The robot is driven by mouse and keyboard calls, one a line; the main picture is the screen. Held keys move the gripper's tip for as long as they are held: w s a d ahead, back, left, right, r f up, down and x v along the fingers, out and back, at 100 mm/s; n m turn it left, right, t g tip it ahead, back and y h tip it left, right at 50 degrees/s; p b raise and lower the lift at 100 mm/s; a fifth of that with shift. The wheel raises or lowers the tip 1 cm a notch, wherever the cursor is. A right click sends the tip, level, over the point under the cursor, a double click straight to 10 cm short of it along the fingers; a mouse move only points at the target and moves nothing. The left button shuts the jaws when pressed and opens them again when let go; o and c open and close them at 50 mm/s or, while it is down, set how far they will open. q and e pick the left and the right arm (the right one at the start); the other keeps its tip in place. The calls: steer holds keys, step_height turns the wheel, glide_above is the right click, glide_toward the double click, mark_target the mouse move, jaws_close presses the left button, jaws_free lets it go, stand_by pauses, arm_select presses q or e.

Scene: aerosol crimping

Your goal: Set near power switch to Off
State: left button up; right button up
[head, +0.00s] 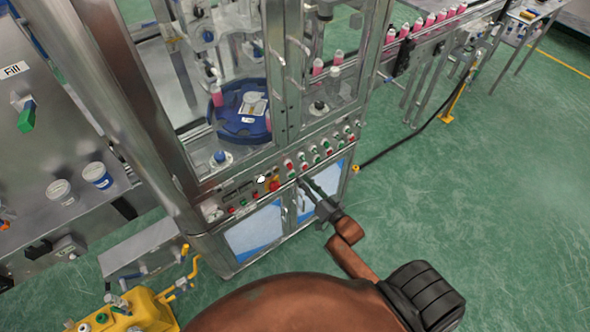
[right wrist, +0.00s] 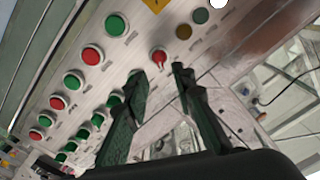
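A small red knob (right wrist: 158,57) with a raised grip sits on the metal control panel in the right wrist view. It looks like a rotary switch and is probably the near power switch, but its label and setting are not readable. My right gripper (right wrist: 159,72) is open, with one finger on each side just short of the knob and a gap between them. In the head view my right gripper (head: 303,183) is at the front panel of the glass-walled machine, and it covers part of that panel. My left gripper is not in view.
The control panel (head: 240,199) carries several red and green buttons beside my gripper, including a green one (right wrist: 117,25) and a red one (right wrist: 91,54). A red mushroom button (head: 273,185) is to the left. Open green floor (head: 480,200) lies to the right.

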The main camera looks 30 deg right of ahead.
mark_target(291, 166)
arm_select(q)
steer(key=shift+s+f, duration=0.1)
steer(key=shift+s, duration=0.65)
arm_select(e)
steer(key=w, duration=0.7)
steer(key=shift+a, duration=0.25)
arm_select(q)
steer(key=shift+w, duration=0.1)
arm_select(e)
steer(key=shift+f, duration=0.1)
jaws_close()
